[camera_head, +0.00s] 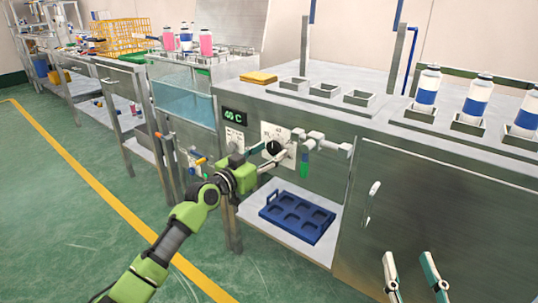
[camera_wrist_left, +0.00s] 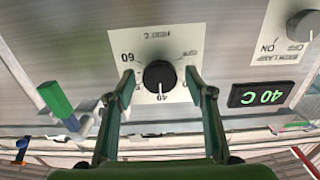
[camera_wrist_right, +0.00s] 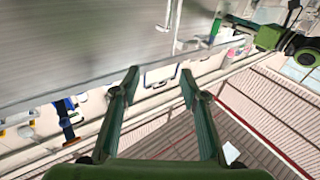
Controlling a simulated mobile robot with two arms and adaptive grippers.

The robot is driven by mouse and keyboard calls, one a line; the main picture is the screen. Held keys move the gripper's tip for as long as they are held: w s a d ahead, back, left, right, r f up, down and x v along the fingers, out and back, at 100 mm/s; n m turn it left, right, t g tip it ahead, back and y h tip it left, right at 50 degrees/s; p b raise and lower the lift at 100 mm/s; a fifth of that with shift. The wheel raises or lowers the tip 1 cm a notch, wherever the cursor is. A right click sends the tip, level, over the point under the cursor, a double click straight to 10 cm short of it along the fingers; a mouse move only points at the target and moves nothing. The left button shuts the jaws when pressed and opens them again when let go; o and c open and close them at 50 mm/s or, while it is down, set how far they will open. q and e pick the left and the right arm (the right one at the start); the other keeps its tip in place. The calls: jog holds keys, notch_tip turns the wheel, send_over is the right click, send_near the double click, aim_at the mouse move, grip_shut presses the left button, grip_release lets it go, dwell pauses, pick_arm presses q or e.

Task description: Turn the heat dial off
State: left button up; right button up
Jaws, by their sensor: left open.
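The black heat dial (camera_head: 274,147) sits on a white plate on the front panel. In the left wrist view the dial (camera_wrist_left: 159,76) appears upside down, its white mark toward 40, between printed 60 and OFF. My left gripper (camera_head: 267,156) is open in front of it, with one finger on either side of the dial. Whether the fingers touch it I cannot tell. The display (camera_wrist_left: 262,94) next to it reads 40 C. My right gripper (camera_head: 408,256) is open and empty, low before the cabinet at the right; its fingers are also apart in the right wrist view (camera_wrist_right: 158,80).
A lamp switch plate (camera_head: 235,138) is left of the dial. A valve with a green handle (camera_head: 304,165) sticks out right of it. A blue tray (camera_head: 297,216) lies on the shelf below. White-and-blue bottles (camera_head: 427,90) stand on the bench top. The green floor at the left is clear.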

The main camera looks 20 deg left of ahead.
pick_arm(q)
jog(key=c, duration=1.1)
